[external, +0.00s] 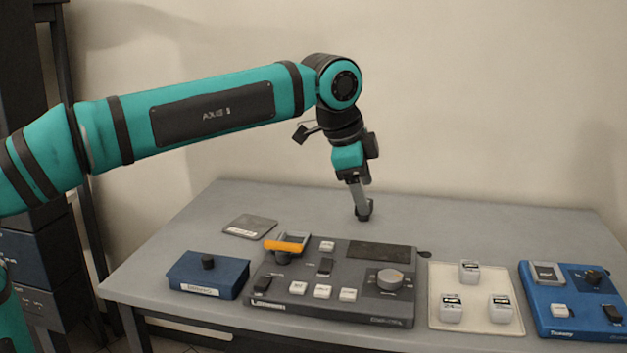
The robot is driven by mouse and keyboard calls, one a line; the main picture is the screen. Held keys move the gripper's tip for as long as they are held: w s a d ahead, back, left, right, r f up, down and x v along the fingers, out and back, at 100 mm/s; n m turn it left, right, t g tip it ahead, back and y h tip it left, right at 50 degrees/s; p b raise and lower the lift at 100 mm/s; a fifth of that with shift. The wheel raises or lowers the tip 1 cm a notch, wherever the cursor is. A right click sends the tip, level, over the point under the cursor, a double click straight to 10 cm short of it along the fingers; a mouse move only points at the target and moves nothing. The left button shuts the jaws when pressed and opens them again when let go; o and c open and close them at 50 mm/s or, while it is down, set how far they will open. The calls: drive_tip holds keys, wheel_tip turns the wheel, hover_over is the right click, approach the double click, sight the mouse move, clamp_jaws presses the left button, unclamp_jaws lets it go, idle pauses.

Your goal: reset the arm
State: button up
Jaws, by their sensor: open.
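My teal and black arm reaches in from the left over the table. My gripper (363,212) points down over the back of the table, behind the large dark control panel (262,322). It is open, and nothing shows held in it. The fingers overlap in this view, so the gap between them is hard to see. I cannot tell exactly how high the tips are above the table top.
The grey table (450,222) carries a small blue box (209,272) with a black knob, a flat dark plate (250,224), a pale tray (478,328) with white blocks, and a blue panel (572,319) at right. The back of the table is largely clear.

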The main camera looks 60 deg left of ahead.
drive_tip(key=s+f+n+t, duration=0.2)
drive_tip(key=s+n+t, duration=0.6)
drive_tip(key=s, duration=2.3)
drive_tip(key=t, duration=0.5)
drive_tip(key=shift+a+n, duration=0.3)
drive_tip(key=shift+a, duration=0.05)
drive_tip(key=shift+w, duration=0.1)
